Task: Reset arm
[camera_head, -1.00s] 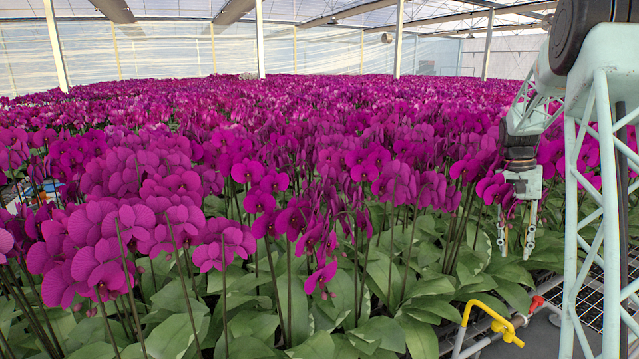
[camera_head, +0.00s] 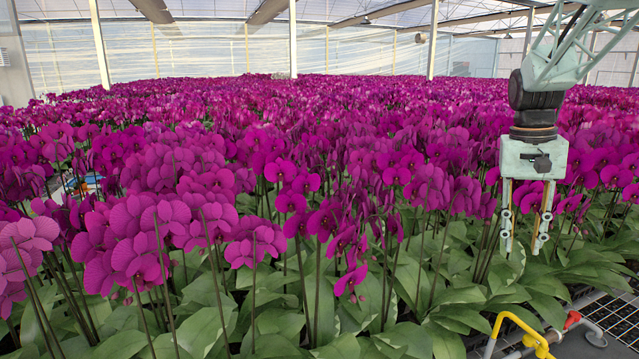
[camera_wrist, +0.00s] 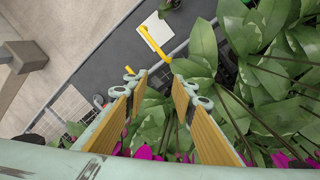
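My gripper (camera_head: 524,246) hangs pointing down at the right in the head view. Its two fingers are spread apart, with nothing seen between them. It is in front of the purple orchids (camera_head: 345,230) and over green leaves near the bench edge. In the wrist view my gripper (camera_wrist: 159,76) also shows its two fingers apart, with a clear gap. Leaves (camera_wrist: 265,70) lie beneath and to the right of it. I cannot tell whether the fingers touch any leaves.
A yellow handle (camera_head: 527,336) and a red fitting (camera_head: 572,319) sit at the lower right, beside a metal mesh bench top (camera_head: 618,318). The wrist view shows a white sheet (camera_wrist: 156,29) on a grey strip. Dense orchids fill the left and middle.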

